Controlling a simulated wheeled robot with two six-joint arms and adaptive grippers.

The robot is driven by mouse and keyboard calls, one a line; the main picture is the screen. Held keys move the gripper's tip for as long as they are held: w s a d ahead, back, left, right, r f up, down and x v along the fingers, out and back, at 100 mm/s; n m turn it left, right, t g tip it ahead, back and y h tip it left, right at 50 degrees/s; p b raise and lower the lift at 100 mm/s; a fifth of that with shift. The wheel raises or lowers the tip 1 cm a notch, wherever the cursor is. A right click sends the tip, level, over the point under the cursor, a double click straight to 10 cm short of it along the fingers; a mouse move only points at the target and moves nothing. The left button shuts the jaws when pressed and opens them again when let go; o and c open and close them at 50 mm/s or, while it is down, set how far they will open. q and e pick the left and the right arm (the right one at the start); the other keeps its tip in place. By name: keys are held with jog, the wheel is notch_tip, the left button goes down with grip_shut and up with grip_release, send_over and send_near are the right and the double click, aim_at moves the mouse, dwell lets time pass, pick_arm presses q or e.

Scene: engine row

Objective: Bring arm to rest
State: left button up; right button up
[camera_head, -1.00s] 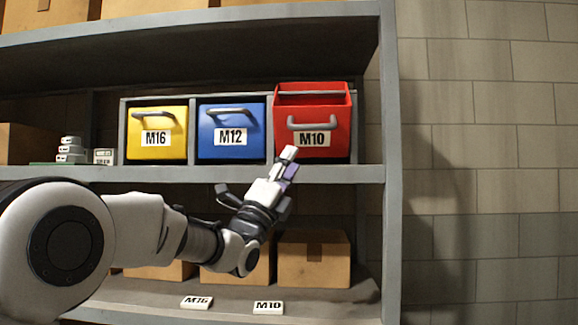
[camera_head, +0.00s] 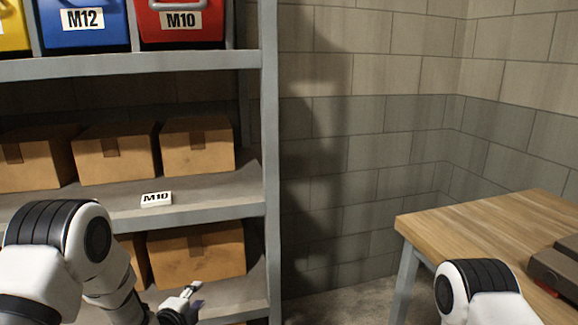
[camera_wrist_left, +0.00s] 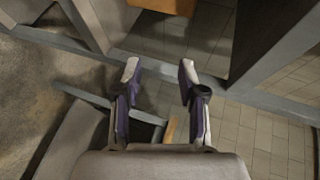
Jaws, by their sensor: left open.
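My left arm comes in from the left in the head view, bent and lowered in front of the shelf. My left gripper (camera_head: 186,302) is low, near the bottom shelf level, and partly cut off by the lower edge. In the left wrist view the same gripper (camera_wrist_left: 159,76) has its two fingers apart with nothing between them. My right arm shows only as a white and black link at the lower right of the head view; its gripper is out of the picture.
A metal shelf (camera_head: 150,219) holds a red M10 bin (camera_head: 205,35), a blue M12 bin (camera_head: 85,38) and several cardboard boxes (camera_head: 196,147). An M10 label (camera_head: 157,199) lies on the middle shelf. A wooden table (camera_head: 478,228) stands at the right. Floor between is clear.

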pick_arm(q)
jog(key=s+f+n+g+y+p, duration=0.1)
jog(key=s+f+n+g, duration=0.45)
jog(key=s+f, duration=1.2)
jog(key=s+a+f+n+g+y, duration=0.1)
jog(key=s+n+g, duration=0.8)
jog(key=s, duration=1.6)
jog(key=n, duration=0.5)
jog(key=shift+s+a+f+p, duration=0.2)
jog(key=shift+s+a+p, duration=0.1)
jog(key=shift+s+a, duration=0.05)
